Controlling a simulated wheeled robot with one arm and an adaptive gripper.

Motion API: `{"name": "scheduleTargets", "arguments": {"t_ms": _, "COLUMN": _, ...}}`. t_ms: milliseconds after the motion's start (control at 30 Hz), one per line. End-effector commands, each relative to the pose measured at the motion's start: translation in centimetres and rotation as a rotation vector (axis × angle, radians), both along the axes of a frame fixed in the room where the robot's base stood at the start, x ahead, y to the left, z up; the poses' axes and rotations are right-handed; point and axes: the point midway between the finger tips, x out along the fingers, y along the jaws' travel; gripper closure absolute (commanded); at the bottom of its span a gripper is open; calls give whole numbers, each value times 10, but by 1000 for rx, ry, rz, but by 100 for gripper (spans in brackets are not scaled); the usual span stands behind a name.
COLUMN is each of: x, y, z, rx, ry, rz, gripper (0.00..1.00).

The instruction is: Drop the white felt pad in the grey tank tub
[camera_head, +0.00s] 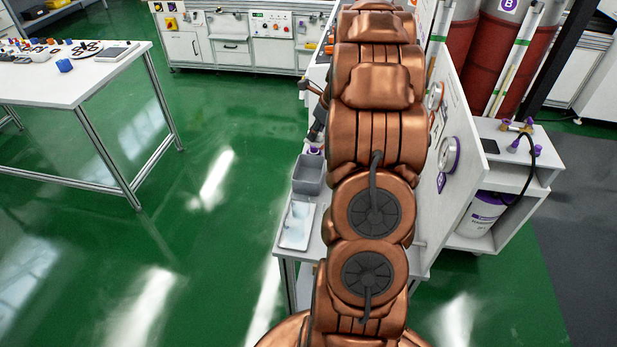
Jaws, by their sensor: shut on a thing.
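The grey tank tub (308,187) is an open grey box on the narrow white bench, just left of my copper arm. My gripper (314,138) is a small dark shape, partly hidden behind the arm, above and behind the tub's far edge. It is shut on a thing. A small pale patch at its tips appears to be the white felt pad (313,150), but it is too small to make out clearly. The pad looks apart from the tub's floor.
A white tray (285,240) with pale items lies in front of the tub. A white panel (457,130) with round gauges stands right of my arm. A white table (100,75) with small parts is at left. Green floor (215,190) is clear between.

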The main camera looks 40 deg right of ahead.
Motion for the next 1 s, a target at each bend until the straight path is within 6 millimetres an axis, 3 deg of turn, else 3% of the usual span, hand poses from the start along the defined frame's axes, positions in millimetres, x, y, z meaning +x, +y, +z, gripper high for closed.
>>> {"name": "scheduleTargets", "arguments": {"t_ms": 500, "x": 0, "y": 1, "z": -52, "rx": 0, "ry": 0, "rz": 4, "gripper": 100}}
{"name": "scheduleTargets", "arguments": {"t_ms": 900, "x": 0, "y": 1, "z": -56, "rx": -1, "ry": 0, "rz": 4, "gripper": 100}}
{"name": "scheduleTargets", "arguments": {"t_ms": 933, "x": 0, "y": 1, "z": -56, "rx": -1, "ry": 0, "rz": 4, "gripper": 79}}
{"name": "scheduleTargets", "arguments": {"t_ms": 1000, "x": 0, "y": 1, "z": -56, "rx": -1, "ry": 0, "rz": 4, "gripper": 72}}
